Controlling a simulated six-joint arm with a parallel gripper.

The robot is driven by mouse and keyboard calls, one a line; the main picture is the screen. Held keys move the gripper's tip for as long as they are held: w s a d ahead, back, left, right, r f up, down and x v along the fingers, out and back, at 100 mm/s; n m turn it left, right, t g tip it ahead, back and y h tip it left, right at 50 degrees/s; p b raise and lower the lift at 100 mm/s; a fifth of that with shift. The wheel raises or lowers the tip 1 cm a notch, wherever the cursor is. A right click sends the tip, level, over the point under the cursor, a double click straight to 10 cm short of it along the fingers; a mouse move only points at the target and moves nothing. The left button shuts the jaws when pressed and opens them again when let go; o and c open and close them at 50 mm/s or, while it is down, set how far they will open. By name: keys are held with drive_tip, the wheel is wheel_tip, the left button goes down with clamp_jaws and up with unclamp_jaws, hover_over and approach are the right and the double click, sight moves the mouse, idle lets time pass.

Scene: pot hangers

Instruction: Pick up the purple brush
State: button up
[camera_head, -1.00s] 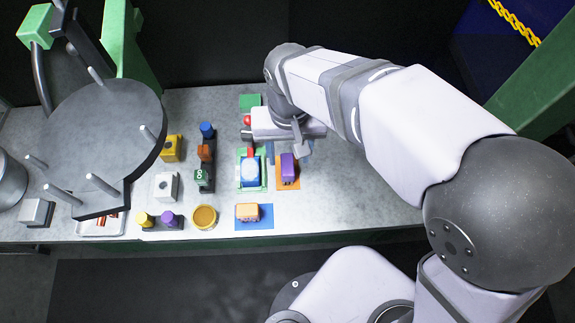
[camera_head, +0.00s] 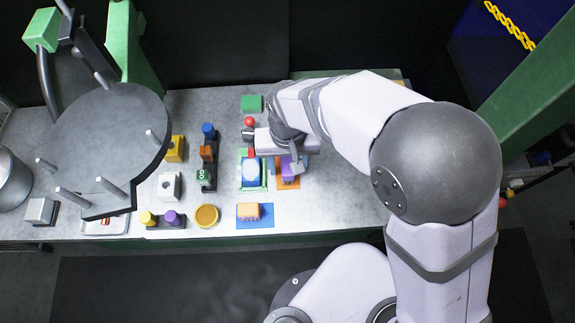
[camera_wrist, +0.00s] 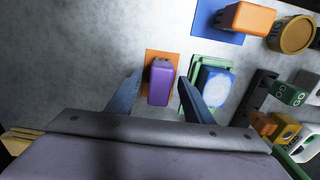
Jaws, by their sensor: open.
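The purple brush (camera_head: 287,165) is a small block lying on an orange mat (camera_head: 291,184). In the wrist view the purple brush (camera_wrist: 160,82) lies between the two blue-grey fingers of my gripper (camera_wrist: 156,96), on the orange mat (camera_wrist: 163,56). My gripper is open, with one finger on each side of the brush and a visible gap to each. In the head view my gripper and wrist partly cover the brush. I cannot tell how far above the mat the fingertips are.
Beside the brush is a green tray with a blue and white block (camera_head: 250,172). An orange brush (camera_head: 249,211) lies on a blue mat (camera_head: 241,223) nearer the front. A round yellow container (camera_head: 207,215) stands left of it. A large grey disc with pegs (camera_head: 105,140) overhangs the table's left side.

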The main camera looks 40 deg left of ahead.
sight(287, 165)
drive_tip(key=shift+f, duration=0.1)
drive_tip(key=shift+c, duration=0.4)
drive_tip(key=c, duration=1.1)
wheel_tip(287, 165, up, 10)
drive_tip(key=shift+r+b, duration=0.1)
drive_tip(key=shift+b, duration=0.65)
